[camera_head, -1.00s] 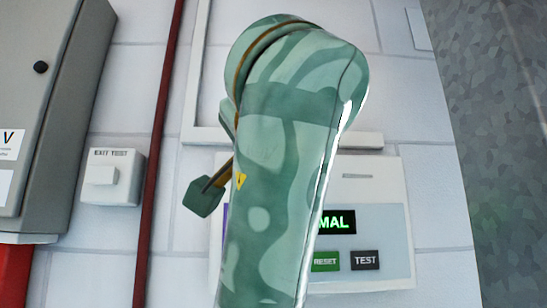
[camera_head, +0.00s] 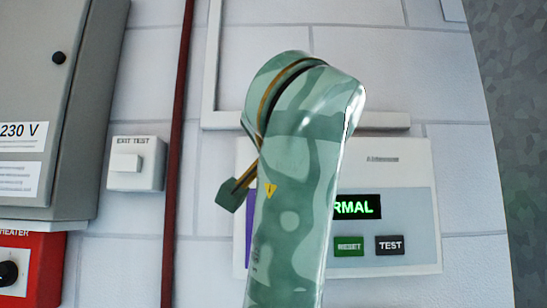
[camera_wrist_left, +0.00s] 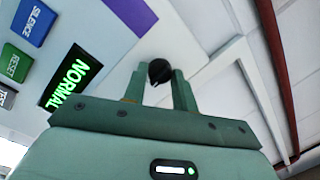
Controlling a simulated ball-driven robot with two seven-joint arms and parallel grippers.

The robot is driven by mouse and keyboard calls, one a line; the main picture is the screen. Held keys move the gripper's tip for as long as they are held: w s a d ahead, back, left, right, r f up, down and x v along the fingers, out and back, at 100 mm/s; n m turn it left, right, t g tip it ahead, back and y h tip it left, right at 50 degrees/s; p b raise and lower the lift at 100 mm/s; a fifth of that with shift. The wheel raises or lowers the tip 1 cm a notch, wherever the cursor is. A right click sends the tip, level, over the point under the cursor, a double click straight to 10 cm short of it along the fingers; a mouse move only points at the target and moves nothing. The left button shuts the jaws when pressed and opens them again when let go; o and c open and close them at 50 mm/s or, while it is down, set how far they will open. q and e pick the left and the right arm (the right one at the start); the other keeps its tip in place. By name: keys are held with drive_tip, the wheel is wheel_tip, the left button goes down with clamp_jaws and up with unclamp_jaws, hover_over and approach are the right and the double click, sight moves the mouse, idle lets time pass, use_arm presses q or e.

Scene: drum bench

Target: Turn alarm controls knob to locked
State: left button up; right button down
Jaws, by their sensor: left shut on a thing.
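The alarm panel (camera_head: 408,215) is a pale box on the wall with a green-lit display (camera_head: 358,207), partly covered by my left arm. In the left wrist view the display (camera_wrist_left: 70,78) reads NORMAL. A black round knob (camera_wrist_left: 159,68) sits between the two green fingers of my left gripper (camera_wrist_left: 160,80), which is shut on it. The knob's markings and pointer are hidden or too small to read. In the head view the knob and fingertips are hidden behind my arm. My right gripper is in neither view.
The panel has RESET (camera_head: 348,246) and TEST (camera_head: 390,245) buttons and a blue SILENCE button (camera_wrist_left: 33,20). A dark red pipe (camera_head: 177,150), an EXIT TEST box (camera_head: 137,163), a grey cabinet (camera_head: 80,110) and a red heater box (camera_head: 42,262) are to the left.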

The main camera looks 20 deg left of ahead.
use_arm(q)
drive_tip(key=n+h+b, duration=0.1)
drive_tip(key=n+b, duration=0.2)
drive_tip(key=n, duration=0.2)
drive_tip(key=n+b, duration=0.3)
drive_tip(key=n, duration=0.2)
drive_tip(key=n+h+b, duration=0.1)
drive_tip(key=n+b, duration=0.3)
drive_tip(key=n, duration=0.1)
drive_tip(key=shift+r+n+g+h, duration=0.15)
drive_tip(key=shift+n+g+h, duration=0.15)
drive_tip(key=shift+a, duration=0.1)
idle(0.4)
drive_tip(key=shift+r, duration=0.1)
drive_tip(key=o, duration=1)
drive_tip(key=shift+c, duration=0.2)
drive_tip(key=shift+s, duration=0.1)
